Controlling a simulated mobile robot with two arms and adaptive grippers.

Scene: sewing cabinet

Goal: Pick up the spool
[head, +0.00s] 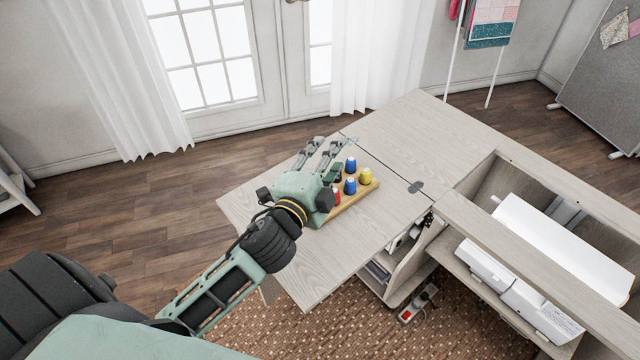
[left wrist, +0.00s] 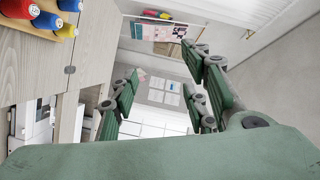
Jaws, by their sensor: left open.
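Several thread spools stand upright on a small wooden board (head: 352,207) on the cabinet's left leaf. Two are blue, the far blue spool (head: 351,165) and the near blue spool (head: 350,187). A red spool (head: 336,196) is partly hidden by my left gripper. My left gripper (head: 325,148) is open and empty, above the leaf and just left of the spools. In the left wrist view its fingers (left wrist: 165,95) are spread with no spool between them, and a red spool (left wrist: 20,9) shows at the upper left corner.
The cabinet top (head: 425,125) is bare beyond the spools. A hinge plate (head: 416,187) lies on the seam right of the board. The cabinet's open well (head: 490,190) holds a white machine at the right. A power strip (head: 417,304) lies on the rug below.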

